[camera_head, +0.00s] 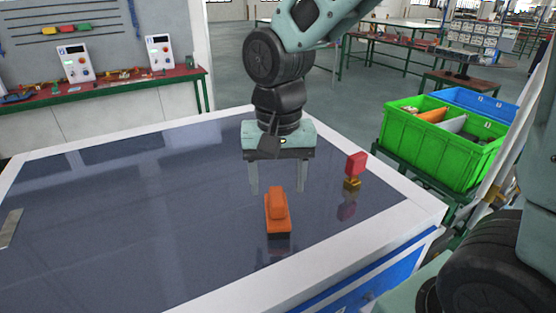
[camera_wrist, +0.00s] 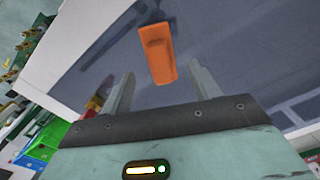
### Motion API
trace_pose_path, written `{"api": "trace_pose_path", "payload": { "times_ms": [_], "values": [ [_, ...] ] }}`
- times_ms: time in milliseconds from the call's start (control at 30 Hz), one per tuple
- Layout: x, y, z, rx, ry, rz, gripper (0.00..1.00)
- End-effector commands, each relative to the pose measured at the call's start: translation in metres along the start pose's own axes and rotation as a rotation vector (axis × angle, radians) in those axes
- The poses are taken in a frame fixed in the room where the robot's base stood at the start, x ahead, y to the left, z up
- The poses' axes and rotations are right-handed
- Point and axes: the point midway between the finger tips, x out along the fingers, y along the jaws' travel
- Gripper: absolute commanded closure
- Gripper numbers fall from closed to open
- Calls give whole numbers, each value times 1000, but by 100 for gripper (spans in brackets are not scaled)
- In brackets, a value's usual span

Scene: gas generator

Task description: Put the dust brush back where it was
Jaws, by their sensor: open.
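The dust brush (camera_head: 277,212) is orange with a darker lower edge and lies on the dark glossy tabletop. In the wrist view the orange brush (camera_wrist: 158,54) shows beyond and between the fingers. My gripper (camera_head: 283,190) is open and empty, pointing down, its fingers above and behind the brush in the head view. In the wrist view my gripper (camera_wrist: 160,82) has its two fingers well apart, with neither seen touching the brush.
A red block on a brass-coloured base (camera_head: 355,168) stands right of my gripper. The table's white rim (camera_head: 425,205) borders the dark top. A green bin (camera_head: 435,145) and blue bin (camera_head: 480,103) stand beyond the right edge.

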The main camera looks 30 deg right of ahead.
Motion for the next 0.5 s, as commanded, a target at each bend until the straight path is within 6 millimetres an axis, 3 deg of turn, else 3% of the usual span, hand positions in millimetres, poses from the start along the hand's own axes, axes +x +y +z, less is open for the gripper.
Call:
{"api": "trace_pose_path", "payload": {
  "times_ms": [200,500],
  "values": [
    [-38,0,0,1,3,-3,39],
    [-55,0,1,-6,-1,0,39]
  ]
}}
